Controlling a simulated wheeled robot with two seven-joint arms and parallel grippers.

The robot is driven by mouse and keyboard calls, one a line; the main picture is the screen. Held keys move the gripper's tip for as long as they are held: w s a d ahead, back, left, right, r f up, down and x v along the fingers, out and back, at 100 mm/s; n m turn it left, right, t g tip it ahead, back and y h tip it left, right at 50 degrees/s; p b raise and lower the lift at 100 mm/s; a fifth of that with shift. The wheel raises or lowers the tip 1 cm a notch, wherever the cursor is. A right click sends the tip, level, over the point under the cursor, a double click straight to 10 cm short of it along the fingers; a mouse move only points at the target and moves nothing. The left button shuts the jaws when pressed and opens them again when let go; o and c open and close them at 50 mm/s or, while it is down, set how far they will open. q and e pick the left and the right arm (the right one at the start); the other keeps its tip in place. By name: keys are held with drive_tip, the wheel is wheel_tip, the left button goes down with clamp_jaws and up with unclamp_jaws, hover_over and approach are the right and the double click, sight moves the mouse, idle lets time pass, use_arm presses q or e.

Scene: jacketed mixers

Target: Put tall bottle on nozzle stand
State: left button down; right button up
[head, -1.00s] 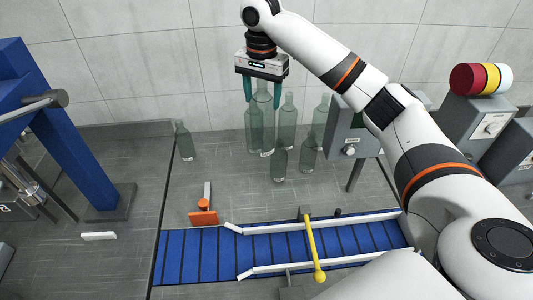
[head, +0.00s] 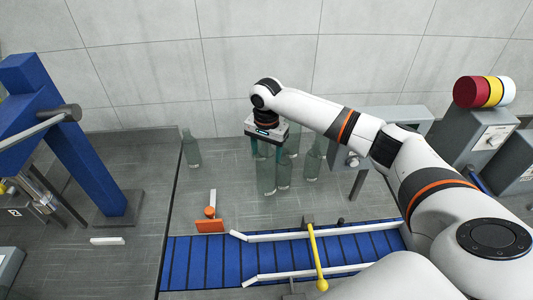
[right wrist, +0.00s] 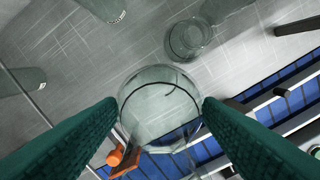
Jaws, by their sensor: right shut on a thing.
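My right gripper (head: 266,150) is shut on a tall, clear greenish bottle (head: 266,178) and points down over the grey worktop. In the right wrist view the round bottle (right wrist: 160,105) sits between the two green fingers (right wrist: 160,112). I cannot tell whether its base touches the worktop. Other glass bottles stand close by, one (head: 284,172) just to its right and another (head: 313,162) further right. A blue frame (head: 75,150) with grey rods stands at the left; I cannot tell whether it is the nozzle stand. My left gripper is not in view.
A blue conveyor (head: 200,262) with white rails and a yellow-tipped bar (head: 318,255) runs across the front. An orange block (head: 210,225) stands behind it. A lone bottle (head: 191,150) stands at the left of the worktop. Grey control boxes (head: 475,130) are at right.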

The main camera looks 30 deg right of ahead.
drive_tip(key=shift+f, duration=1.25)
drive_tip(key=o, duration=1.6)
drive_tip(key=shift+f, duration=0.1)
drive_tip(key=shift+c, duration=0.2)
